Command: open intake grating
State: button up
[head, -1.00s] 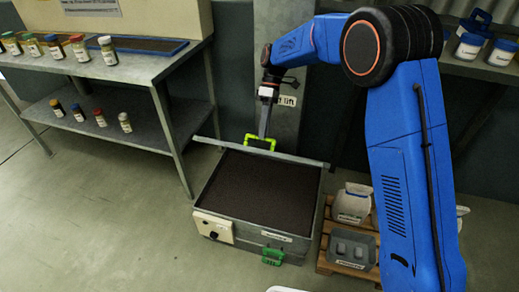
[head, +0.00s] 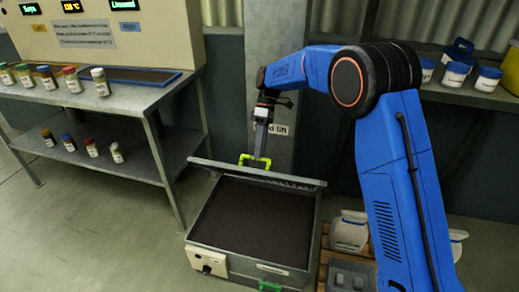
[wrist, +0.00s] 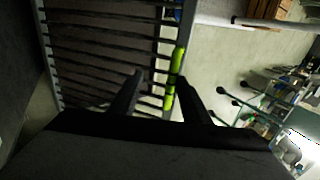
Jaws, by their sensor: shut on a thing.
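The intake grating (head: 290,179) stands raised along the back edge of the grey intake hopper (head: 195,222), and the head view shows it nearly edge-on. Its dark slats (wrist: 110,45) show in the wrist view. A lime-green handle (head: 246,158) sits on its upper edge. My gripper (head: 261,155) is shut on this handle from above. In the wrist view, the handle (wrist: 176,72) lies between the fingers of my gripper (wrist: 160,80). The hopper is open on top and filled with dark granular material (head: 258,220). The grating's hinge is not clearly visible.
A grey bench (head: 130,107) with several jars stands at the left. A post (head: 270,60) rises behind the hopper. Pale containers (head: 349,232) sit on a pallet at the right. A second green handle (head: 270,286) is low on the hopper's front. Floor at front left is clear.

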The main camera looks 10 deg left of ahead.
dwell(0.4)
notch_tip(320, 180, up, 10)
dwell(0.6)
